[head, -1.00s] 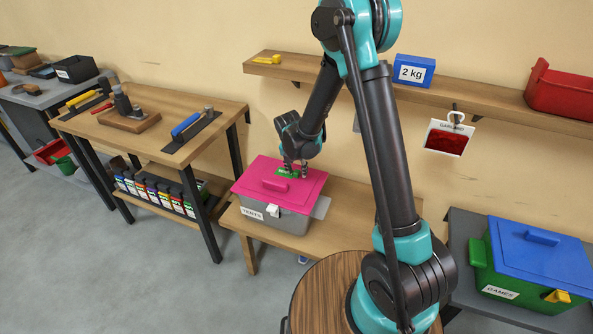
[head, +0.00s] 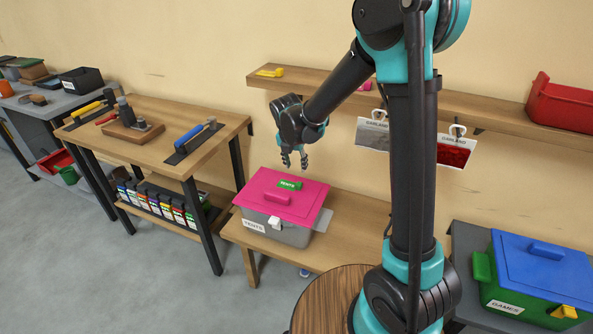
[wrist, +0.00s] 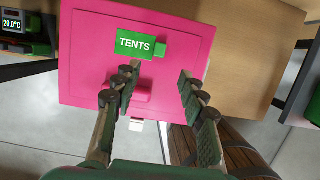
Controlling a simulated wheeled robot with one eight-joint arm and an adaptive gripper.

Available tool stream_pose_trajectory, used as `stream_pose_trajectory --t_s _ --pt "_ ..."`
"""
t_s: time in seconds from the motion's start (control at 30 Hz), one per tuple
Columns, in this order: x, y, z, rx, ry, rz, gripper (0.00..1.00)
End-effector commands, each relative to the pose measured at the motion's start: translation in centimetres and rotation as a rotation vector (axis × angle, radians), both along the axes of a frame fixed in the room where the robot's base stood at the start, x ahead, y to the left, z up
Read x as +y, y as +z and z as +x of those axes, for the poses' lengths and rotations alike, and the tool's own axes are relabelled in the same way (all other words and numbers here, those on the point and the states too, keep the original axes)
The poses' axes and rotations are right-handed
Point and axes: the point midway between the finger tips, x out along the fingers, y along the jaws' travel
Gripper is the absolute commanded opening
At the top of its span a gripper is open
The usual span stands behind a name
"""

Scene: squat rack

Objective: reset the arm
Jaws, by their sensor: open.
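My gripper (head: 294,162) is open and empty, pointing down above a pink-lidded box (head: 266,197) in the head view. A clear gap shows between its fingertips and the lid. In the wrist view the two fingers (wrist: 158,82) are spread apart over the pink lid (wrist: 90,65). A small green block labelled TENTS (head: 289,184) lies on the lid, and it also shows in the wrist view (wrist: 141,44), beyond the fingertips and not between them.
The box stands on a low wooden bench (head: 336,247). A wall shelf (head: 330,88) runs behind my arm, with hanging cards (head: 372,133) below it. A workbench with tools (head: 160,160) is at left. A blue-lidded GAMES box (head: 541,268) stands at right.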

Motion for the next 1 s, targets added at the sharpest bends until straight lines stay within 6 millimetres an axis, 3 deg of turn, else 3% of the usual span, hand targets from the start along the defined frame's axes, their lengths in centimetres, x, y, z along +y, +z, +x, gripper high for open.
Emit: stream_pose_trajectory --t_s 0.4,0.53,0.67,1.0 --pt "0.0 0.6 -0.2 0.0 0.0 0.0 0.42" --pt "-0.8 0.8 -0.5 -0.006 -0.058 0.018 0.42" --pt "-4.0 1.6 -1.8 -0.027 -0.28 0.088 0.42" --pt "-14.4 2.9 -9.1 -0.103 -1.215 0.389 0.42"
